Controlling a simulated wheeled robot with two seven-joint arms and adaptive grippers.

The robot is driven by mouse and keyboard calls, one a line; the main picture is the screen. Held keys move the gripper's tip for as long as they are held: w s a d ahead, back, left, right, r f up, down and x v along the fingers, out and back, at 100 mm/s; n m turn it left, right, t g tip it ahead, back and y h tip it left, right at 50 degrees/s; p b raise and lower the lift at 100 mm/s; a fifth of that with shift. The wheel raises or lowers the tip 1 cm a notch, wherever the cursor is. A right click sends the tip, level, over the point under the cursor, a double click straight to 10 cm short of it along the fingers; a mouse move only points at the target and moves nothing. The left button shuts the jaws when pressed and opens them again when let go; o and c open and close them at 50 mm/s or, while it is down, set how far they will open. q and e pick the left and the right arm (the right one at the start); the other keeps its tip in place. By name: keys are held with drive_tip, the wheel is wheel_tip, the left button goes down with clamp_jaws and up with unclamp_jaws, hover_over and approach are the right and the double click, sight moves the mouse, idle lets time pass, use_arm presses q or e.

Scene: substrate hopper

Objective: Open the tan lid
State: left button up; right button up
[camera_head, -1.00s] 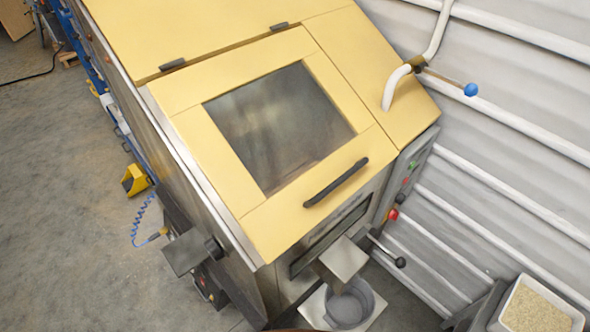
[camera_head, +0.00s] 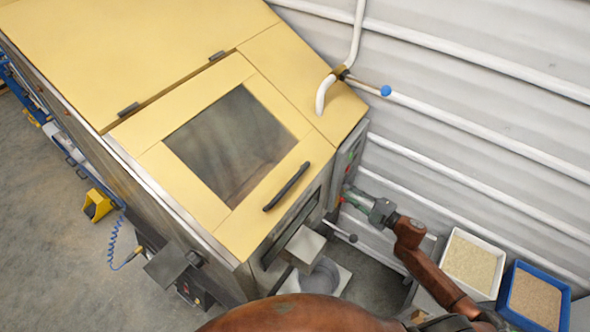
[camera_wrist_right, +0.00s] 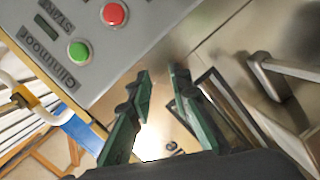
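The tan lid (camera_head: 262,213) lies closed and flush on the sloped front of the hopper in the head view. It has a dark glass window (camera_head: 228,145) and a black bar handle (camera_head: 287,187) near its lower edge. Two dark hinges lie along its upper edge. My right gripper (camera_head: 353,196) is to the right of the lid, beside the machine's side panel and apart from the handle. In the right wrist view its green fingers (camera_wrist_right: 161,72) are apart with nothing between them. My left gripper is not in view.
A grey control panel (camera_wrist_right: 125,40) with red and green buttons is close to the right gripper. A white pipe (camera_head: 359,30) and a blue-knobbed lever (camera_head: 385,91) stand above it. A white tray (camera_head: 446,245) and a blue tray (camera_head: 513,272) of granules sit at right. A wall runs behind.

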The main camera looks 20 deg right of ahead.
drive_tip(key=s+a+r+n+g+y+p, duration=0.1)
drive_tip(key=s+a+r+n+y, duration=0.15)
drive_tip(key=a+r, duration=0.4)
drive_tip(key=s+a+r+n+g+y+p, duration=0.1)
drive_tip(key=a+r+n+y+p, duration=0.2)
drive_tip(key=r, duration=0.6)
drive_tip(key=n+g+y, duration=0.2)
drive_tip(key=n+g, duration=0.2)
drive_tip(key=n, duration=0.2)
approach(294, 178)
drive_tip(key=x, duration=0.4)
drive_tip(key=p+x, duration=0.1)
drive_tip(key=x, duration=0.1)
drive_tip(key=p+x, duration=0.1)
drive_tip(key=x, duration=0.2)
drive_tip(key=shift+f, duration=0.25)
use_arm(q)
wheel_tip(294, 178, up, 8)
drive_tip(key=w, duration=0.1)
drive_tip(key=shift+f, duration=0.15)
use_arm(e)
drive_tip(key=shift+w+a+f+h, duration=0.15)
drive_tip(key=shift+w+a+h, duration=0.1)
drive_tip(key=shift+w+a, duration=0.15)
drive_tip(key=shift+c, duration=0.4)
clamp_jaws()
